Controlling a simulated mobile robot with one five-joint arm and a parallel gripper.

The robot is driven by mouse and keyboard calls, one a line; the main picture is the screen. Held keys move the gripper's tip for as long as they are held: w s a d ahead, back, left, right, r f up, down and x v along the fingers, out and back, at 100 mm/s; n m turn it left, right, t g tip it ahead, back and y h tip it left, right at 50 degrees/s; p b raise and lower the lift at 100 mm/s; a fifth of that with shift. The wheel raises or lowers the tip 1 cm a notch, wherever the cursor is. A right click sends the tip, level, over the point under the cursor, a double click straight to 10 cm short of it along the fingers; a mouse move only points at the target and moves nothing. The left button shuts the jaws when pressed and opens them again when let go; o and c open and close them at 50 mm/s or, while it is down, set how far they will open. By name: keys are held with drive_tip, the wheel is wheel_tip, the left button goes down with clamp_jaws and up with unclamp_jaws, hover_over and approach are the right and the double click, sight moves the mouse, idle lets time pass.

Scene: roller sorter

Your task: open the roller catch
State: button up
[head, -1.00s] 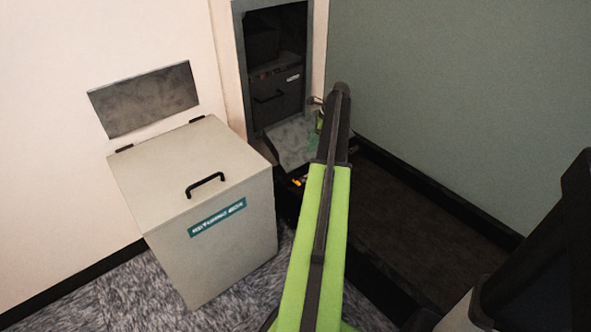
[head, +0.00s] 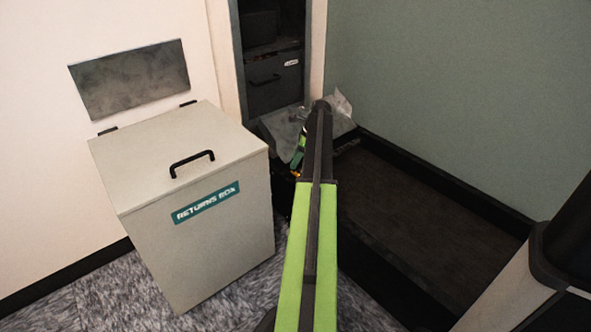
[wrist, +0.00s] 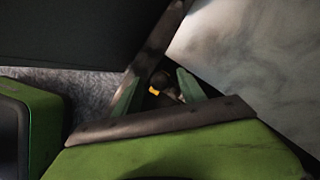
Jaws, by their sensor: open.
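A small dark part with a yellow mark (wrist: 154,91) shows between the fingertips of my gripper (wrist: 158,90) in the wrist view; it may be the roller catch, but it is too dark and small to be sure. My gripper is open, with its two green fingers apart on either side of that part; I cannot tell whether they touch it. In the head view, a small yellow-orange spot (head: 295,175) shows at the edge of the dark roller bed, just below my gripper, which my arm partly hides.
A pale metal plate (head: 281,128) lies below the wall opening with a dark drawer unit (head: 272,85). A grey returns box (head: 230,225) stands on the left, its lid shut. A dark bed (head: 430,225) runs along the green wall at right. Carpet is clear in front.

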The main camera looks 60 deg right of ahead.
drive_tip(key=shift+f, duration=0.1)
clamp_jaws()
idle(0.3)
idle(0.8)
